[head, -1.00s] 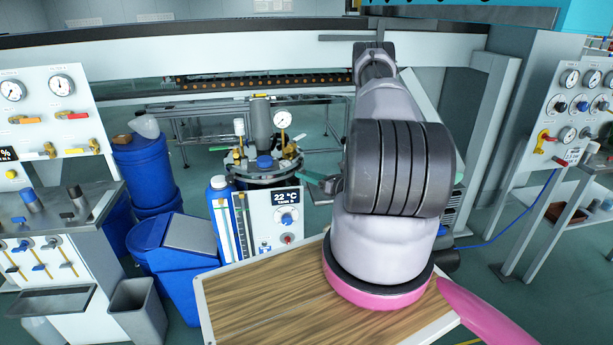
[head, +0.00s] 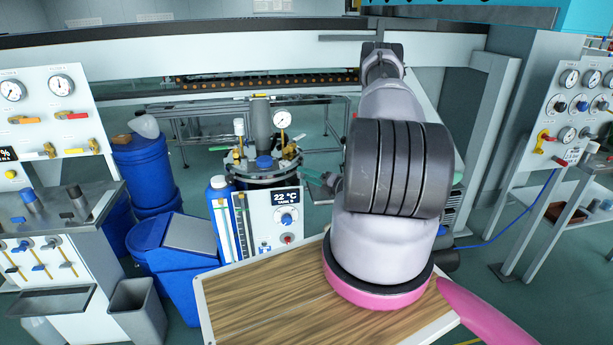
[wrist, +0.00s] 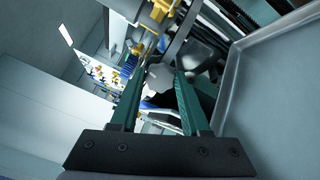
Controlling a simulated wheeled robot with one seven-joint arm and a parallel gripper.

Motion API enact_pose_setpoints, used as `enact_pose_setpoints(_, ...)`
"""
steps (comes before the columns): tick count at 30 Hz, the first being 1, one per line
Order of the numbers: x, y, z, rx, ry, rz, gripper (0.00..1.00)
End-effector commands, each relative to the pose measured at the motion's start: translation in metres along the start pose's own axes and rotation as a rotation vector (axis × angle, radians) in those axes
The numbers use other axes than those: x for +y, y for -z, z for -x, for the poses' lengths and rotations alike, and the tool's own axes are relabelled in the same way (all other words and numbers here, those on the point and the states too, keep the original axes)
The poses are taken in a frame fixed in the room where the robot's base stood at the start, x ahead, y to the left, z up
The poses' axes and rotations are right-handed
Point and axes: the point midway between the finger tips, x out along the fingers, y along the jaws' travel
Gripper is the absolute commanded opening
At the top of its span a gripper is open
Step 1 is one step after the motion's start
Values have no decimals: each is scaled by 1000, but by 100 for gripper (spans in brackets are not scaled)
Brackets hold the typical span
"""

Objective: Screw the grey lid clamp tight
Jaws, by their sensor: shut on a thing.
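My gripper (head: 306,172) reaches the right side of the lid. In the wrist view its two green fingers (wrist: 162,80) are shut on a grey piece (wrist: 158,76), which looks like the grey lid clamp. The fingers partly hide it. How tight the clamp sits cannot be told. In the head view the clamp is too small to make out.
A control box reading 22 °C (head: 287,220) stands below the lid. A wood-topped table (head: 270,300) is in front. A blue bin (head: 178,250) and blue drum (head: 147,170) are at left. In the wrist view a large grey panel (wrist: 275,90) lies close on the right.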

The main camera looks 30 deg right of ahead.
Motion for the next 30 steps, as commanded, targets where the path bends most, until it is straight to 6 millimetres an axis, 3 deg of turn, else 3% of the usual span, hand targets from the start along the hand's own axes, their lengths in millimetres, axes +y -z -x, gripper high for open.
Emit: enact_pose_setpoints(30, -3, 2, 2, 0, 5, -937, 0)
